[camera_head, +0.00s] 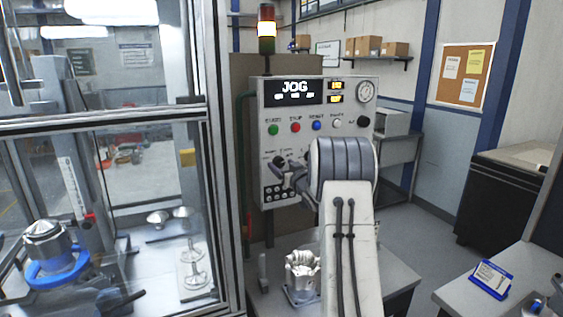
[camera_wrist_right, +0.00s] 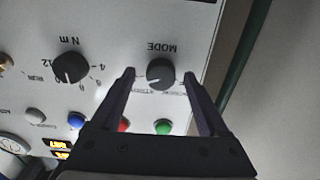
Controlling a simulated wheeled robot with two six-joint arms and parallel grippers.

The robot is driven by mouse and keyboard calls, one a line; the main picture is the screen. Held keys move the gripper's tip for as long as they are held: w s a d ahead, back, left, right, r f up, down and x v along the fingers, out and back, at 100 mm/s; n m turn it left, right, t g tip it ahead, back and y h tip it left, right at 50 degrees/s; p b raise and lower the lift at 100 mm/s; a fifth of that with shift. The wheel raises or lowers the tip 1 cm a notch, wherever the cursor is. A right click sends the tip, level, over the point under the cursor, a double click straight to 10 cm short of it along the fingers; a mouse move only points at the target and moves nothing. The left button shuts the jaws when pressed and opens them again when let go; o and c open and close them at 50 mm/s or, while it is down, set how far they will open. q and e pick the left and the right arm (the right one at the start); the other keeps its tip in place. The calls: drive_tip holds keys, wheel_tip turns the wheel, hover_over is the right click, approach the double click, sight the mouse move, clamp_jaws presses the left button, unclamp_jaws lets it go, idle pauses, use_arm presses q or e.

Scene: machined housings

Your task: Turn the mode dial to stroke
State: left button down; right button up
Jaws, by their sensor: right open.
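The mode dial (camera_wrist_right: 160,73) is a dark round knob on the pale panel, under the upside-down word MODE in the right wrist view. My right gripper (camera_wrist_right: 159,76) is open, with one finger on each side of the dial and visible gaps to it. I cannot tell how deep the fingertips reach along the knob. In the head view the right gripper (camera_head: 284,172) is at the lower left of the control panel (camera_head: 262,140), partly covering the dial area. The small labels around the dial are too blurred to read.
A second dark dial (camera_wrist_right: 70,67), marked N m, sits beside the mode dial. Green (camera_wrist_right: 163,127), red and blue buttons are close to the fingers. A dark green pipe (camera_wrist_right: 238,75) runs past the panel edge. A glazed machine enclosure (camera_head: 215,160) stands left of the panel.

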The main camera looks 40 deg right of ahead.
drive_tip(key=shift+w, duration=0.2)
drive_tip(key=shift+c, duration=0.3)
clamp_jaws()
drive_tip(key=shift+f+n+b, duration=0.15)
drive_tip(key=shift+n+b, duration=0.25)
drive_tip(key=shift+b, duration=0.3)
drive_tip(key=n+b, duration=0.5)
drive_tip(key=b, duration=0.1)
drive_tip(key=shift+b, duration=0.4)
drive_tip(key=shift+n+b, duration=1.15)
drive_tip(key=shift+n, duration=0.35)
drive_tip(key=shift+r, duration=0.2)
